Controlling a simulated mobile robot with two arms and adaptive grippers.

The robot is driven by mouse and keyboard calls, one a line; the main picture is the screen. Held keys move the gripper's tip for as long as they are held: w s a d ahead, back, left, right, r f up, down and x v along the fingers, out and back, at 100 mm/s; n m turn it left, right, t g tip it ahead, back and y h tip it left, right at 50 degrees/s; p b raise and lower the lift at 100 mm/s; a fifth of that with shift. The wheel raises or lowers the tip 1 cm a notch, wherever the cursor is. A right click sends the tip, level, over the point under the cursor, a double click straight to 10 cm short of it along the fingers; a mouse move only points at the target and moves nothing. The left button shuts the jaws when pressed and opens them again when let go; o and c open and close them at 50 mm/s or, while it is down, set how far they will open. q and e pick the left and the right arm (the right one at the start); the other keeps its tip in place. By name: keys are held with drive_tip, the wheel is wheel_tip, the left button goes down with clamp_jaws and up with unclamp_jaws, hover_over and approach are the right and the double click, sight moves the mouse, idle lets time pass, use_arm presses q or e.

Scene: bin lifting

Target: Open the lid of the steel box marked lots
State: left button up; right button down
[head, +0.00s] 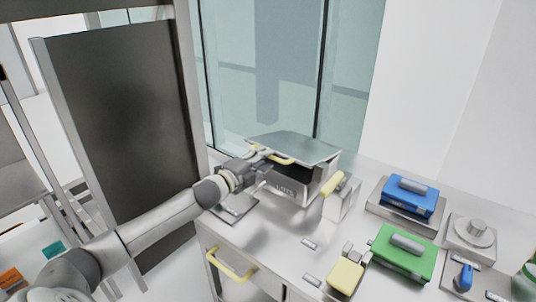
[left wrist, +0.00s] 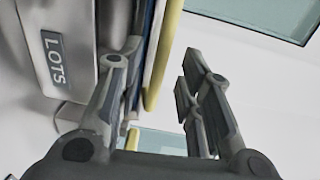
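The steel box marked LOTS (head: 318,183) stands at the back of the counter by the glass. Its lid (head: 300,146) is tilted up at the front, and a dark gap shows under it. A yellow handle (head: 283,160) is on the lid's front edge. My left gripper (head: 268,172) is at the box's front, close by the handle. In the left wrist view its two fingers (left wrist: 158,78) are apart, with the yellow handle (left wrist: 165,50) showing between them; contact is unclear. The LOTS plate (left wrist: 54,60) is at the left there. My right gripper is not in view.
A small box with a yellow handle (head: 333,183) stands close to the right of the steel box. Blue (head: 405,200) and green (head: 402,262) cases and a yellow-topped item (head: 346,275) are farther right. A drawer handle (head: 230,268) juts from the counter front.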

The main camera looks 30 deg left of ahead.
use_arm(q)
drive_tip(key=shift+w+d+f, duration=0.1)
drive_tip(key=shift+w+d, duration=0.05)
drive_tip(key=shift+w, duration=1.45)
clamp_jaws()
